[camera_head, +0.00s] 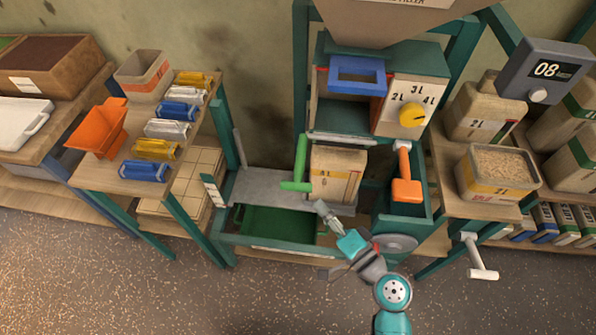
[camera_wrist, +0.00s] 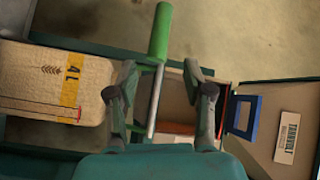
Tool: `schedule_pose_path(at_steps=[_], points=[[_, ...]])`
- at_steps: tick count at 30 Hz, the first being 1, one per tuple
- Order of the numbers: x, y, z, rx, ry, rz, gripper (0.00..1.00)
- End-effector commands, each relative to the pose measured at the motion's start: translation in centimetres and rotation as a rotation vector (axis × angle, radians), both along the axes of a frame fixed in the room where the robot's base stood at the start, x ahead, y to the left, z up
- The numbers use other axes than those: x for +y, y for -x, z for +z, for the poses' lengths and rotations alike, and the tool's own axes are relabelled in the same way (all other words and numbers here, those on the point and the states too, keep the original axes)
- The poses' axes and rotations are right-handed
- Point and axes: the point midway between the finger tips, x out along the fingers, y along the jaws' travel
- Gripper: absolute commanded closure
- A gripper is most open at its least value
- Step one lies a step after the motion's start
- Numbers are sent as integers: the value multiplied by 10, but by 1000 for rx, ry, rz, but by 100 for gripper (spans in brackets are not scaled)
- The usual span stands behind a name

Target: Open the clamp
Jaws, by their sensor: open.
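A green-handled lever (camera_head: 301,163), which may be the clamp, stands upright beside a tan 4 L bag (camera_head: 340,172) on the filling station's grey shelf. In the wrist view the green handle (camera_wrist: 160,32) and its thin metal rod (camera_wrist: 155,100) lie in line with the gap between my fingers. My gripper (camera_head: 322,207) is open and empty, in front of and below the lever in the head view. My gripper's two fingers (camera_wrist: 157,78) are spread apart in the wrist view, with the bag (camera_wrist: 45,85) to the left. I cannot tell whether the fingers touch the lever.
An orange lever (camera_head: 405,175) hangs right of the bag. A yellow dial (camera_head: 412,115) and blue frame (camera_head: 357,75) sit above. A green tray (camera_head: 275,226) lies below the shelf.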

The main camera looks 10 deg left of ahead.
Motion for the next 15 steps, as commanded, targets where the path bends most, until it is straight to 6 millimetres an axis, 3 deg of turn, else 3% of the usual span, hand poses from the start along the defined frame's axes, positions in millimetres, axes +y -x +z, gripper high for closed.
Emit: schedule_pose_path(at_steps=[5,15], points=[[10,-11,1,-2,-3,6,49],[49,-54,3,-3,-4,6,49]])
